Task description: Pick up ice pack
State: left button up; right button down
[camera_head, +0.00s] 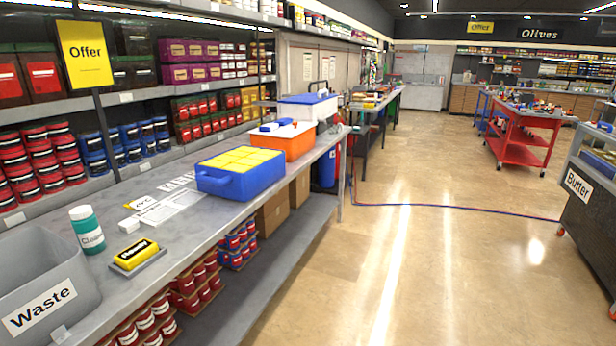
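I cannot tell for sure which object is the ice pack. Small blue pieces (279,126) lie on the white top of an orange box (296,145) on the long grey counter. Nearer, a blue tub (240,180) holds several yellow blocks (240,159). Behind the orange box stands a white box with a blue lid (308,100). A yellow block with a dark label (136,254) rests on a grey plate near the counter's front edge. Neither of my grippers is in view.
The grey counter (200,220) also holds a waste bin (42,290), a teal bottle with a white cap (87,230) and flat white papers (165,205). Shelves of jars line the left. A red cart (524,135) stands far right. The aisle floor (420,250) is open, with a cable across it.

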aim_at(270, 127)
jog(key=z, duration=0.1)
jog(key=i, duration=2.25)
jog(key=z, duration=0.1)
